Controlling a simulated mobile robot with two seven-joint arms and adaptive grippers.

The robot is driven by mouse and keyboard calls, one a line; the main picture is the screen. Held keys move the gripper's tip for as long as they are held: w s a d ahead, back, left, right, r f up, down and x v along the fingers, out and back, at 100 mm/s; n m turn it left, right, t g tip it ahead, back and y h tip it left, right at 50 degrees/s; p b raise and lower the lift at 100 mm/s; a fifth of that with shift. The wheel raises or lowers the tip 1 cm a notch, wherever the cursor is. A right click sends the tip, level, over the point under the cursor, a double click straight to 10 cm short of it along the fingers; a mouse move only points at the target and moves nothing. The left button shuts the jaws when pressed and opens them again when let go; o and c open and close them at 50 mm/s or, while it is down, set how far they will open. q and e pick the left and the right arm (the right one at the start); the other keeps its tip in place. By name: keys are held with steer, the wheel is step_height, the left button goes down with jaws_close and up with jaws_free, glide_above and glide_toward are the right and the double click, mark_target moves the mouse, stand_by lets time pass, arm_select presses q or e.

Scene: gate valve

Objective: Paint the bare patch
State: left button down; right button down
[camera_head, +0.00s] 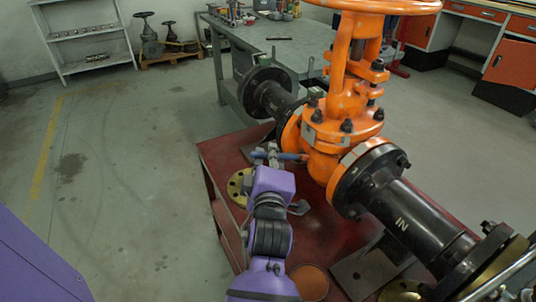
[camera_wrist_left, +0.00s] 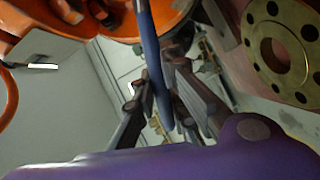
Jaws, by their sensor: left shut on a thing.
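The orange gate valve (camera_head: 337,130) stands on a red table, its handwheel (camera_head: 375,4) at the top. Grey areas show on its body (camera_head: 308,134) and flange edge (camera_head: 352,152); I cannot tell which is the bare patch. My left gripper (camera_head: 270,152) is beside the valve body, shut on a blue-handled tool (camera_head: 288,156), seemingly a brush. The blue handle (camera_wrist_left: 152,55) passes between the fingers (camera_wrist_left: 160,115) in the left wrist view. Its far end reaches the valve's side in the head view; bristles and contact are unclear. My right gripper is not in view.
A round orange-topped thing (camera_head: 310,282), perhaps a paint pot, is on the red table (camera_head: 328,240) near my left arm. A brass flange (camera_head: 238,186) lies at the table's left edge. Black pipes (camera_head: 420,215) run from the valve. A grey workbench (camera_head: 290,48) stands behind.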

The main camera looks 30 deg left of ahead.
arm_select(q)
steer(key=shift+d+r, duration=0.1)
steer(key=shift+d, duration=0.05)
steer(key=a, duration=0.1)
steer(key=w+a+p, duration=0.1)
steer(key=w+a, duration=0.1)
steer(key=a, duration=0.1)
steer(key=shift+f+p, duration=0.2)
steer(key=shift+p, duration=0.15)
stand_by(0.6)
steer(key=s+a+p, duration=0.3)
steer(key=s, duration=0.2)
steer(key=shift+p, duration=0.3)
steer(key=shift+s+a, duration=0.1)
steer(key=shift+s, duration=0.1)
